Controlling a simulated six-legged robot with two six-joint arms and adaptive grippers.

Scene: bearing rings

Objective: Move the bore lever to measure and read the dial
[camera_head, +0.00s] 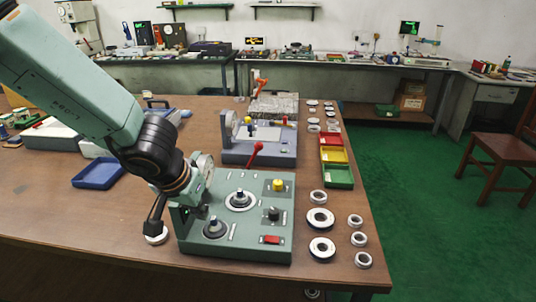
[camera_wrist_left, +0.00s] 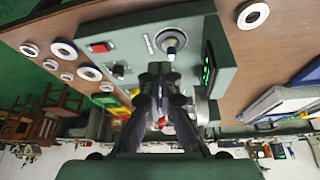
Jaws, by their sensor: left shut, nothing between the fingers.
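The green gauge box (camera_head: 237,243) stands on the wooden table. It carries two spindles with discs, the front one (camera_head: 215,228) and the rear one (camera_head: 240,198). A red-knobbed lever (camera_head: 255,150) slants up behind its rear edge. A round dial (camera_head: 205,164) stands at its rear left, partly behind my arm; its reading is too small to tell. My left gripper (camera_head: 157,218) is shut and empty at the box's left side. In the left wrist view its fingertips (camera_wrist_left: 160,72) cover part of the box top near a spindle (camera_wrist_left: 171,40).
White-and-dark bearing rings (camera_head: 321,248) lie right of the box; one ring (camera_head: 155,236) lies near my left gripper. A second, grey-blue gauge (camera_head: 262,152) stands behind. Red, yellow and green trays (camera_head: 338,177) are at right, a blue tray (camera_head: 98,174) at left.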

